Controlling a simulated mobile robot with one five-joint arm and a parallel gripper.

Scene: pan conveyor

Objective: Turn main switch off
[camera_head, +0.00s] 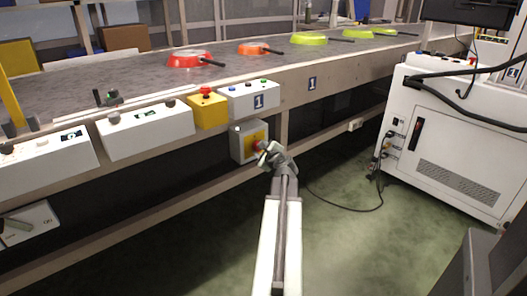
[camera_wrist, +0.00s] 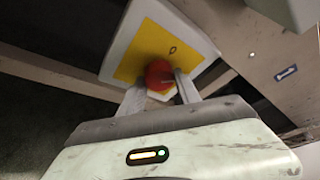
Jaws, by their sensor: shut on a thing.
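The main switch is a red rotary knob (camera_wrist: 158,74) on a yellow plate (camera_wrist: 190,42), fixed to a grey-white box (camera_head: 237,146) below the conveyor's edge. My gripper (camera_wrist: 160,84) is at the knob, one finger on each side, and is shut on it. In the head view my gripper (camera_head: 266,152) covers part of the knob and plate. The box appears tilted in the wrist view because of the camera's roll. The knob's exact angle is hard to read.
Above the switch are a yellow box with a red button (camera_head: 207,108) and a white button box (camera_head: 250,98). Several pans, one a red pan (camera_head: 188,58), lie on the conveyor (camera_head: 130,80). A white cabinet (camera_head: 440,145) with cables stands right. Green floor (camera_head: 340,220) is open between.

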